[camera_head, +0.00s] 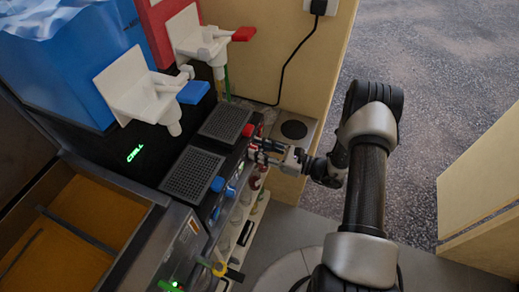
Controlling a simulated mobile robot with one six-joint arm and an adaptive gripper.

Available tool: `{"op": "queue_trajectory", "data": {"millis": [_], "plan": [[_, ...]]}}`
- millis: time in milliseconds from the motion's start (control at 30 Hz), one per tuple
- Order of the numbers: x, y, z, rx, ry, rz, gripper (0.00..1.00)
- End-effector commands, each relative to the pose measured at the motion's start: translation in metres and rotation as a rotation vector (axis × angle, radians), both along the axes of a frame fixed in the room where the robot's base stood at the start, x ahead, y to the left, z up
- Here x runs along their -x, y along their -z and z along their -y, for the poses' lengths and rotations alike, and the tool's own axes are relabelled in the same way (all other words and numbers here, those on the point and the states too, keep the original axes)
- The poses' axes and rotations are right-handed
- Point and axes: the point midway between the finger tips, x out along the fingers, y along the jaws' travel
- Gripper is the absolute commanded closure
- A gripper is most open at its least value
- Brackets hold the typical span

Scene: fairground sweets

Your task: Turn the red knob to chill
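A dark drinks machine has a blue side and a red side. On its front edge at the red side is a round red control (249,130). My gripper (259,151) is just in front of and below it, with its fingers pointing left at the machine's front. The fingers hide part of the front there, where the red knob may be; I cannot tell whether they touch or hold it. Whether they are open or shut is too small to tell. The green display (135,152) on the blue side seems to read "CHILL".
Blue controls (229,191) sit in front of the blue side's drip grille (193,174). A blue-handled tap (192,92) and a red-handled tap (243,34) stick out above. Bottles (237,213) stand on a low shelf below. Open floor lies right of my arm.

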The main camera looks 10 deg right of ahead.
Motion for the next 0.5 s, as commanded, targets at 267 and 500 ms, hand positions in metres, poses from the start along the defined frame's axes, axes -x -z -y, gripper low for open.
{"op": "queue_trajectory", "data": {"millis": [267, 500], "plan": [[0.0, 0.0, 0.0, -0.001, 0.0, -0.001, 0.63], [0.006, 0.0, 0.011, -0.001, 0.004, -0.001, 0.63]]}}
